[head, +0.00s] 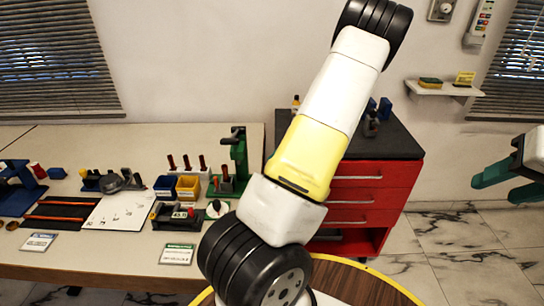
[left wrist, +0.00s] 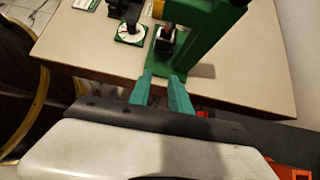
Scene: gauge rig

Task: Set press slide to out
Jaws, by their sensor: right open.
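The green press (head: 239,158) stands at the right end of the workbench, with a dark handle at its top. In the left wrist view the green press (left wrist: 207,42) rises just beyond my left gripper (left wrist: 163,75). A dark block (left wrist: 166,36) sits on its green base; I cannot tell whether this is the slide or how it is set. The left gripper's teal fingers are apart with nothing seen between them, over the bench edge and short of the press. In the head view the left gripper is hidden. My right gripper (head: 499,188) is open and empty at far right, away from the bench.
A round white dial (head: 216,208) lies in front of the press; it also shows in the left wrist view (left wrist: 132,33). Blue and yellow bins (head: 188,187) stand left of it. A red drawer cabinet (head: 372,190) stands right of the bench. Bare benchtop (left wrist: 240,80) lies right of the press.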

